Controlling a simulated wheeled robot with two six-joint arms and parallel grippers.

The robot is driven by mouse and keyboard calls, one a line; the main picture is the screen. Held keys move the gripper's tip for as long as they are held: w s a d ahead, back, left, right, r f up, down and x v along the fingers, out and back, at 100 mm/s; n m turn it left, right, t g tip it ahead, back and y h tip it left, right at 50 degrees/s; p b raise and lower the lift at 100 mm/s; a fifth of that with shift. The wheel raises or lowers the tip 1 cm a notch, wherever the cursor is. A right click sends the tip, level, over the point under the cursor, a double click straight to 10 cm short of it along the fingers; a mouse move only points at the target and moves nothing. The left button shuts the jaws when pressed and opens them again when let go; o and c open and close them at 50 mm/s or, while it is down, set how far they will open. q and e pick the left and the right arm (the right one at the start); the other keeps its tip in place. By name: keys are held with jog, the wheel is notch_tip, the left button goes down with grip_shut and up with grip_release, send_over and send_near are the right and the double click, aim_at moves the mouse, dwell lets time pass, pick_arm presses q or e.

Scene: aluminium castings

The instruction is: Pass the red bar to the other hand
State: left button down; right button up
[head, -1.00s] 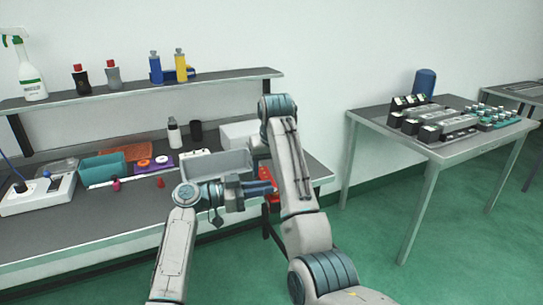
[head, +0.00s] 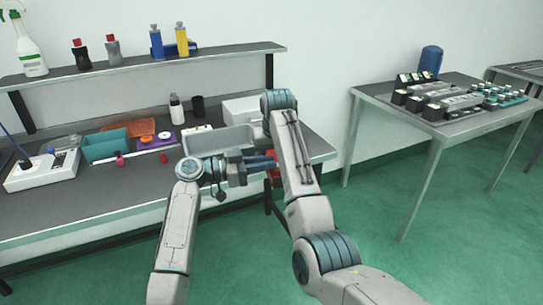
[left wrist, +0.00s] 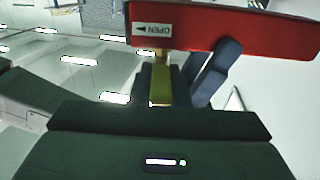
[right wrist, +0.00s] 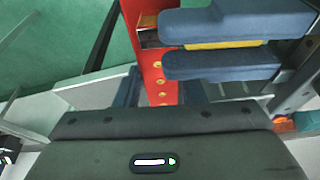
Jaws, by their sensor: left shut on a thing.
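The red bar (head: 275,174) is held in the air in front of the bench, partly hidden by my right arm. In the left wrist view it crosses the top as a long red bar (left wrist: 270,32) with a white "OPEN" label. My left gripper (head: 266,162) is shut on it; its blue fingers show in the right wrist view (right wrist: 167,46), reaching in from the right. There the bar (right wrist: 158,75) runs down between the two fingers of my right gripper (right wrist: 160,90), which look apart, with gaps beside the bar. In the head view the right gripper is hidden.
The bench (head: 110,205) behind holds a grey bin (head: 222,138), a teal bin (head: 105,146), an orange tray (head: 140,128) and a white power box (head: 42,171). A shelf (head: 140,70) with bottles hangs above. A table with castings (head: 440,120) stands right; green floor between is clear.

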pick_arm(q)
jog(key=c, duration=1.3)
grip_release()
